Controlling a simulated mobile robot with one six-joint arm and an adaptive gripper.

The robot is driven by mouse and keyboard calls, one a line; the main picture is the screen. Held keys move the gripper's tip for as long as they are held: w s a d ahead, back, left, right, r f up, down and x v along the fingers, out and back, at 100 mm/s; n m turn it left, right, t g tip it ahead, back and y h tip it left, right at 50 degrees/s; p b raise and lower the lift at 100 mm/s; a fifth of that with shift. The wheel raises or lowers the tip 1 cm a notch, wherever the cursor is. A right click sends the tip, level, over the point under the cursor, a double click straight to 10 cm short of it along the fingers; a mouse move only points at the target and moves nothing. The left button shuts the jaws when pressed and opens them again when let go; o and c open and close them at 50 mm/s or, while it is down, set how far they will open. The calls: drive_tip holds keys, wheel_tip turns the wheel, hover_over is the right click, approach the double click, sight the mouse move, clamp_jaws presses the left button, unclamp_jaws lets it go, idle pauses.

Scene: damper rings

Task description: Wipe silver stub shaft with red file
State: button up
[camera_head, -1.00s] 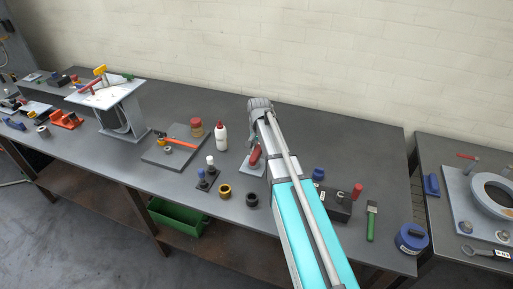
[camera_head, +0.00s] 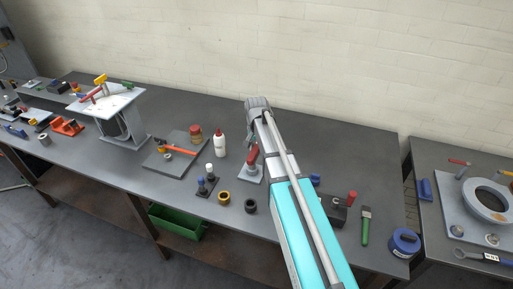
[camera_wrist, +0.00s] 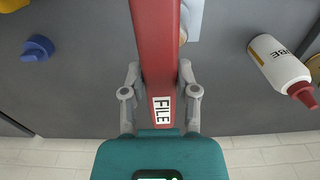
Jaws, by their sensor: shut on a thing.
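My gripper (camera_wrist: 160,72) is shut on the red file (camera_wrist: 158,50), which carries a white FILE label. In the wrist view the file runs up the middle from the jaws, and its far end is out of the picture. In the head view a red piece, apparently the file (camera_head: 252,158), shows beside my arm above a light grey plate (camera_head: 246,178). Part of this pale plate also shows behind the file in the wrist view (camera_wrist: 194,14). I cannot make out the silver stub shaft; the file or my arm may hide it. Contact cannot be told.
A white bottle with a red cap (camera_head: 219,146) stands left of the plate. Dark and brass rings (camera_head: 250,206) lie in front. A blue-handled item and a white-topped one stand on a small dark plate (camera_head: 203,191). The bench (camera_head: 340,150) is clear at the back right.

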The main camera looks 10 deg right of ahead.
drive_tip(key=shift+r+p, duration=0.6)
drive_tip(key=shift+r, duration=0.25)
drive_tip(key=shift+r+p, duration=1.5)
drive_tip(key=shift+w+a+f+b, duration=0.1)
drive_tip(key=shift+f+b, duration=0.4)
drive_tip(key=shift+b, duration=0.05)
drive_tip(key=shift+f, duration=0.15)
